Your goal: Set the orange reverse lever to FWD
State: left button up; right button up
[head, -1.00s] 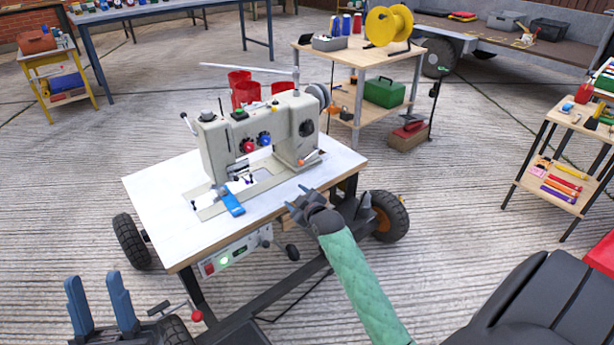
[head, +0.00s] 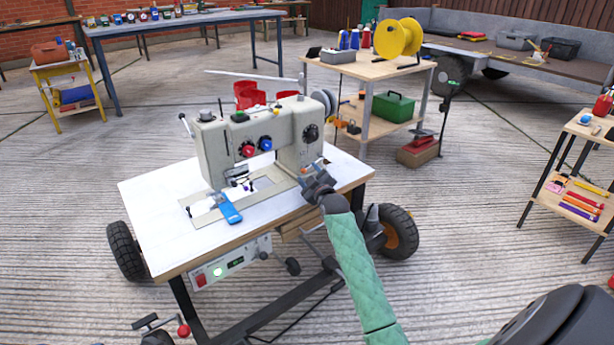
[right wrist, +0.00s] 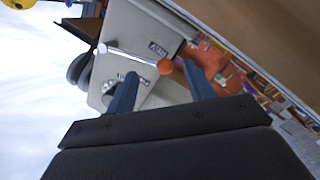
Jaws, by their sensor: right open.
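The orange-knobbed lever (right wrist: 165,67) shows in the right wrist view. Its thin metal rod runs from the left to a round orange knob, along the grey sewing machine's side. A small dark label (right wrist: 157,48) lies beside the rod, too blurred to read. My right gripper (right wrist: 162,70) is open, with one blue finger on either side of the knob; contact cannot be made out. In the head view my right gripper (head: 313,172) is at the right end of the sewing machine (head: 215,150) and largely hides the lever. My left gripper is out of view.
The machine stands on a wheeled white-topped table (head: 150,215). A blue piece (head: 229,208) lies at its front. Behind are red containers (head: 247,95) and a wooden cart (head: 375,70) with a yellow reel (head: 398,37). A shelf (head: 570,195) stands at right.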

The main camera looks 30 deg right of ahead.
jog(key=shift+w+d, duration=0.15)
jog(key=shift+w, duration=0.8)
grip_shut()
